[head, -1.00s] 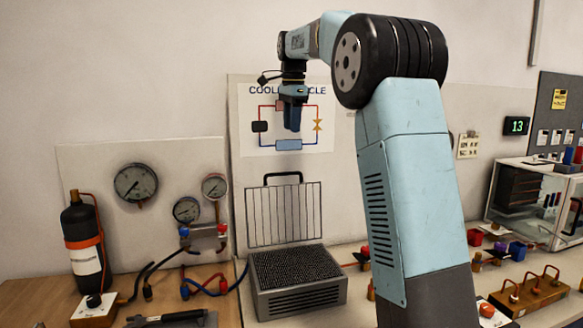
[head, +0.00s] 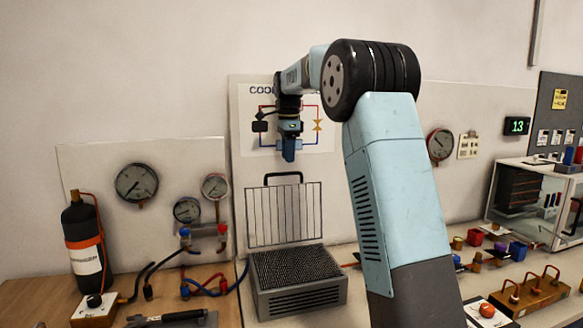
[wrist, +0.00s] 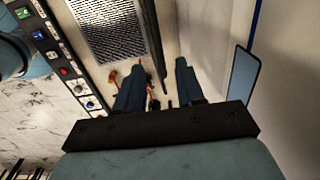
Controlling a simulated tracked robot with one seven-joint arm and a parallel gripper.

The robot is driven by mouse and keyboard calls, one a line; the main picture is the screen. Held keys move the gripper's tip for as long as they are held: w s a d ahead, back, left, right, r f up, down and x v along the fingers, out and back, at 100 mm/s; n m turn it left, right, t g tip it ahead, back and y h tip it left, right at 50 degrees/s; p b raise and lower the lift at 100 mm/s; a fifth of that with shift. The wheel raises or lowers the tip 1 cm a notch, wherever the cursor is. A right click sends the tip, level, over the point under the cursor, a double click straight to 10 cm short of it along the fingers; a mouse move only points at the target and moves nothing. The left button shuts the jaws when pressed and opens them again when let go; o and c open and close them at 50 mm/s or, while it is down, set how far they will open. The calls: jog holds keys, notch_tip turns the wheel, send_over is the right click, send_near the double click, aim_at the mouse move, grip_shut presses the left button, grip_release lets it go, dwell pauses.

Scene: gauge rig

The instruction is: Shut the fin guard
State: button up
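The fin guard (head: 285,214) is a wire grille with a black handle on its top edge. It stands upright, open, at the back of a grey box with a dark finned top (head: 297,266). My gripper (head: 288,156) points down in front of the wall poster, above the guard's handle and apart from it. In the wrist view, my gripper (wrist: 158,68) has its two blue fingers spread with nothing between them. The finned top (wrist: 108,30) shows beyond them. A dark strip beside it may be the guard seen edge-on; I cannot tell.
A black gas bottle (head: 83,245) and several pressure gauges (head: 137,183) are at the left. Red and blue hoses run close to the box's left side. Several small coloured parts and a glass case (head: 530,200) are at the right. The air above the finned top is clear.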

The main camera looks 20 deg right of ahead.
jog(key=shift+w+f, duration=0.1)
jog(key=shift+f, duration=2.3)
jog(key=shift+c, duration=0.2)
grip_shut()
